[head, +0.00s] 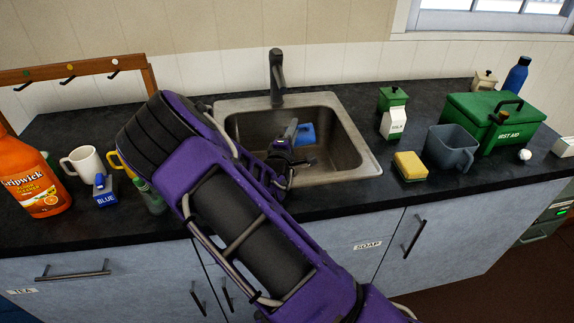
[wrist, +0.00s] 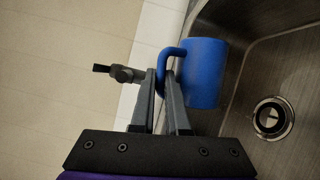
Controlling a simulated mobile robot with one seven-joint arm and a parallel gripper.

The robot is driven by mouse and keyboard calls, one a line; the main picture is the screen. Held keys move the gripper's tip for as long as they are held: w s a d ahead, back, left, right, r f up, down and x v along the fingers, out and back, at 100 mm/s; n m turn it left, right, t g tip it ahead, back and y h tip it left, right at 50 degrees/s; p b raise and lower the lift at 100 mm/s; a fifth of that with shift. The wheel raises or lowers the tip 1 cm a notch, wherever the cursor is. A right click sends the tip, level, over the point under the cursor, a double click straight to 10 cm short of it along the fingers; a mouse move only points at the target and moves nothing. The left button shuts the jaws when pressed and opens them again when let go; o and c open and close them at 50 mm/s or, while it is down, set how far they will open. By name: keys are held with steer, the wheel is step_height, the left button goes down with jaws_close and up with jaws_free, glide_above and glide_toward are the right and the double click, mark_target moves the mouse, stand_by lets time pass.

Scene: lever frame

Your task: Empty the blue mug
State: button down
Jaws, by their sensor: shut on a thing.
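The blue mug (head: 306,134) is over or inside the sink basin in the head view. In the wrist view the mug (wrist: 204,72) shows its plain outer side, with its handle toward my fingers. My gripper (wrist: 163,76) is shut on the handle. In the head view my gripper (head: 293,137) reaches down into the sink area from the front left. The mug looks tilted onto its side; its opening and inside are hidden, so I cannot tell whether anything is in it. The steel sink (head: 352,153) has a drain (wrist: 272,118) below the mug.
A dark faucet (head: 277,75) stands behind the basin. Right of the sink are a yellow sponge (head: 410,166), a milk carton (head: 394,124), a grey jug (head: 449,149) and a green first aid box (head: 494,122). At left are a white mug (head: 84,162) and an orange bottle (head: 32,178).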

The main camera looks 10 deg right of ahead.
mark_target(305, 130)
steer(key=d+f+m+b, duration=0.2)
steer(key=shift+d+f+g, duration=0.1)
steer(key=shift+d+g, duration=0.2)
steer(key=shift+g, duration=0.1)
steer(key=shift+d+m, duration=0.3)
steer(key=shift+m, duration=0.2)
steer(key=shift+a, duration=0.1)
steer(key=s+d+r+m+g+y, duration=0.1)
steer(key=d+r+m+g+y, duration=0.1)
steer(key=d+m+y, duration=0.5)
steer(key=shift+d+r+m+y, duration=0.45)
steer(key=shift+d+m, duration=2.05)
steer(key=shift+d, duration=0.75)
